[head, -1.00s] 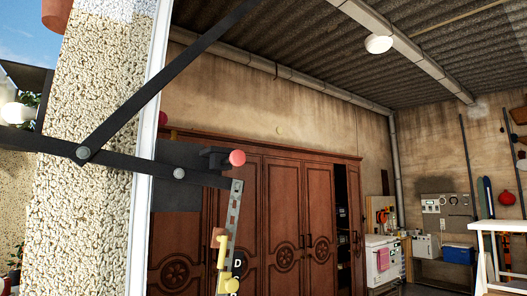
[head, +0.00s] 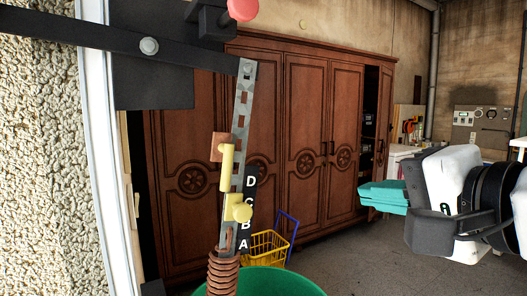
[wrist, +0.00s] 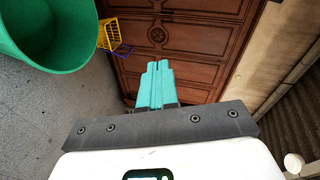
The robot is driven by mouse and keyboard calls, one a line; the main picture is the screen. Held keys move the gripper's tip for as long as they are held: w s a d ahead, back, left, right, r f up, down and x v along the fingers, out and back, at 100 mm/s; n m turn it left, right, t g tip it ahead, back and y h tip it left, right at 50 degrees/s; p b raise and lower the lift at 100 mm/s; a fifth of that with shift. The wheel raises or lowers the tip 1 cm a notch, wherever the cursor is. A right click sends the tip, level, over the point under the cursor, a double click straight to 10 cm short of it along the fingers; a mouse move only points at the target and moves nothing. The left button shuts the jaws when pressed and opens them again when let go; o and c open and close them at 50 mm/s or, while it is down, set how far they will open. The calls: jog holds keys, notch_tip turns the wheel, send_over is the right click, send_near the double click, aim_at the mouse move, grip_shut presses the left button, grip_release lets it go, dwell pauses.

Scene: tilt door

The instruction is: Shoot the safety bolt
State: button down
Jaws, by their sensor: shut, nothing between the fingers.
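The door mechanism stands at the left in the head view. A perforated metal strip (head: 242,103) hangs from a dark arm (head: 190,54). A pinkish-red ball knob (head: 242,9) is at the top on a dark block. I cannot tell which part is the safety bolt. My gripper (head: 362,191) has teal fingers, shut and empty, right of the strip and apart from it. It also shows in the wrist view (wrist: 157,65), pointing towards the wardrobe.
A green round bin (head: 265,284) stands below the strip; the bin also fills the wrist view's upper left (wrist: 50,45). A yellow basket (head: 266,246) with a blue handle stands behind. A brown wardrobe (head: 303,120) lines the back. A white door-frame post (head: 103,150) is at left.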

jog(key=s+a+r+t+y, duration=0.1)
jog(key=s+a+r+y, duration=0.15)
jog(key=s+r, duration=0.6)
jog(key=s+a+r+t+y, duration=0.1)
jog(key=s+a+r, duration=0.35)
jog(key=r, duration=0.75)
jog(key=p, duration=1.1)
send_near(248, 9)
jog(key=shift+m, duration=0.4)
jog(key=shift+p+x, duration=0.75)
jog(key=shift+x, duration=2.65)
jog(key=shift+a+r, duration=0.1)
jog(key=shift+r, duration=0.05)
jog(key=shift+p+x, duration=0.85)
jog(key=shift+x, duration=1.25)
